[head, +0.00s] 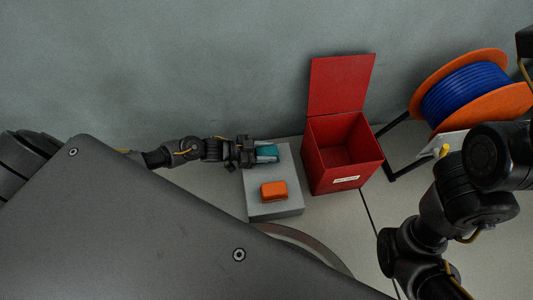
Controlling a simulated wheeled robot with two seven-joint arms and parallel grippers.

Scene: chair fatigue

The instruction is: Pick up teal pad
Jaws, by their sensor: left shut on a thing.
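The teal pad (266,150) is at the back part of a grey block (288,170). My left gripper (262,152) comes in from the left and is shut on the teal pad. The fingers cover part of the pad, and I cannot tell whether it touches the block's top. My right arm shows at the right side, but its gripper cannot be made out.
An orange block (273,191) lies on the grey block, in front of the pad. A red box (345,178) with its lid raised stands open and looks empty to the right. A blue cable reel (466,92) with orange flanges stands at the far right.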

